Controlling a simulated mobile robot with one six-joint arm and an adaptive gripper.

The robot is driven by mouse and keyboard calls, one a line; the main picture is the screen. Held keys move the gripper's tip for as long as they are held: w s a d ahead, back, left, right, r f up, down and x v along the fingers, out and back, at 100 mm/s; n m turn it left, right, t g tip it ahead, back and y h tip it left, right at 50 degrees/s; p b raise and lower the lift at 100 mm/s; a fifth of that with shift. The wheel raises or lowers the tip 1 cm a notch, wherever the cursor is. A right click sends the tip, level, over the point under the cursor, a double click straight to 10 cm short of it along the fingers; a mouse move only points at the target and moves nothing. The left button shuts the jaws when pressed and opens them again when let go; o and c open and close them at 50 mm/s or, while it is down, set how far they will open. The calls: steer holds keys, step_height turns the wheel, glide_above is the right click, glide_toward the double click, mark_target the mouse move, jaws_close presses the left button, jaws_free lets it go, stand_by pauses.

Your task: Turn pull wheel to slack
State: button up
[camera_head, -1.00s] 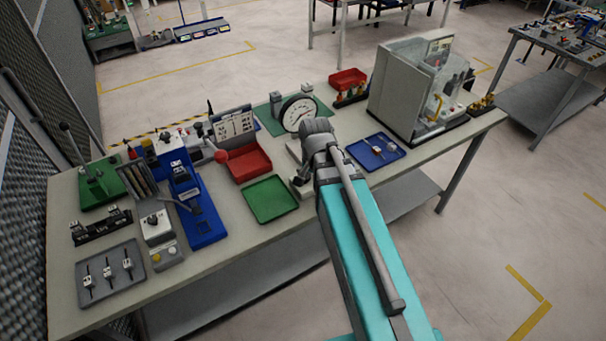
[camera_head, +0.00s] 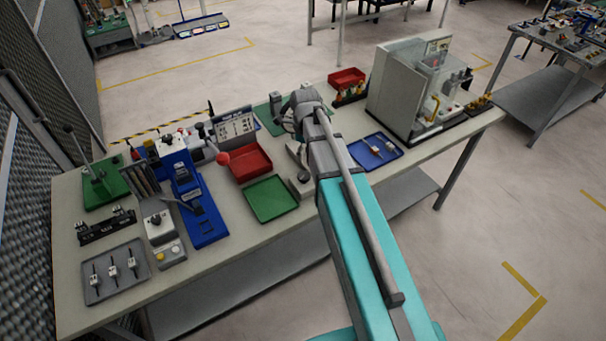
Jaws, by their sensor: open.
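The end of my arm, a grey wrist, reaches over the back middle of the bench and hides my gripper. A round dial with a dark rim (camera_head: 282,122) stands on a green base (camera_head: 264,115) there. My wrist covers most of the dial, with only a sliver of its left rim showing. I cannot make out a pull wheel for certain, and I cannot tell whether anything touches it. A small grey stand with a dark upright part (camera_head: 303,176) is just left of my forearm.
A red tray (camera_head: 251,166) and a green tray (camera_head: 271,199) lie left of my arm. A blue tray (camera_head: 391,155) and a clear-fronted grey cabinet (camera_head: 392,98) are to the right. Blue and green fixtures crowd the left end. Mesh fencing borders the bench's left side.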

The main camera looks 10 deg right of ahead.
mark_target(304, 175)
steer(key=shift+w+r+m, duration=0.2)
steer(key=shift+w+m, duration=0.45)
steer(key=shift+m, duration=0.45)
steer(key=shift+f, duration=0.15)
step_height(304, 175, down, 14)
steer(key=b, duration=1.3)
steer(key=shift+r+b, duration=0.25)
steer(key=shift+b, duration=0.05)
steer(key=c, duration=1.1)
steer(key=shift+c, duration=0.2)
